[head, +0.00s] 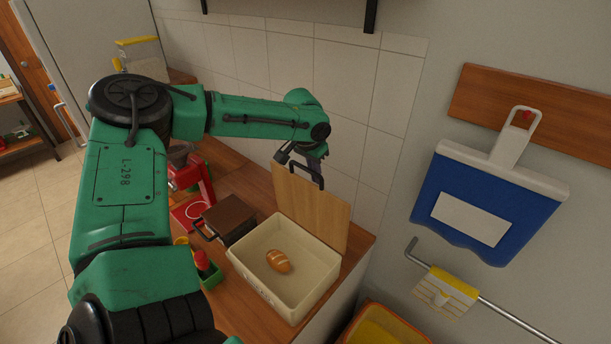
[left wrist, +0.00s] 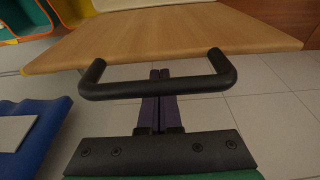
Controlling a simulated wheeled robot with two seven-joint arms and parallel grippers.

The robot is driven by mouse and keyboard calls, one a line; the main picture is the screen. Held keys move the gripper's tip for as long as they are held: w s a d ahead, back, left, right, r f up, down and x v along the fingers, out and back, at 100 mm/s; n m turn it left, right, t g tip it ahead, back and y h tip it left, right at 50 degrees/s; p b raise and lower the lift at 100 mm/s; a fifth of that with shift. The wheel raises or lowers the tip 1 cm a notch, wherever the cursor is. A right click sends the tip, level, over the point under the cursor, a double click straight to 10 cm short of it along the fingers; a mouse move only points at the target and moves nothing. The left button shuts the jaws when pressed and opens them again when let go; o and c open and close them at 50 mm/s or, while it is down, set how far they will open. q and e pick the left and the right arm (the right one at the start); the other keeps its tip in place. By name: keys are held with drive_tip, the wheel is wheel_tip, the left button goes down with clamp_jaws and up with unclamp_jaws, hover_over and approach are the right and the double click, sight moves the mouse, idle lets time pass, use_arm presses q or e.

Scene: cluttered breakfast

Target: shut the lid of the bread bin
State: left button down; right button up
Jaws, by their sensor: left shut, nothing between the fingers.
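The bread bin (head: 318,262) is a cream open box on the wooden counter with a bread roll (head: 279,261) inside. Its wooden lid (head: 312,212) stands upright at the bin's back, so the bin is open. My left gripper (head: 314,163) is shut and empty at the lid's upper edge. In the left wrist view, the dark fingers (left wrist: 160,76) point at the wooden lid (left wrist: 165,35). A black U-shaped bar (left wrist: 155,89) crosses in front of the fingers; I cannot tell whether fingers and lid touch. My right gripper is not in view.
A dark brown box (head: 229,217) and a green holder with a red-topped bottle (head: 203,262) stand left of the bin. A red device (head: 190,180) is farther back. The tiled wall rises close behind the lid. A blue dustpan (head: 480,205) hangs at right.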

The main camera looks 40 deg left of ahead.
use_arm(q)
drive_tip(key=shift+s+r, duration=0.1)
drive_tip(key=shift+s, duration=0.95)
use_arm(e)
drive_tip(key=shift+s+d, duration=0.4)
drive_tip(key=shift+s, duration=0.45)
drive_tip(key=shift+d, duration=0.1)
use_arm(q)
drive_tip(key=s, duration=0.3)
drive_tip(key=shift+s+d, duration=0.1)
drive_tip(key=shift+s, duration=0.25)
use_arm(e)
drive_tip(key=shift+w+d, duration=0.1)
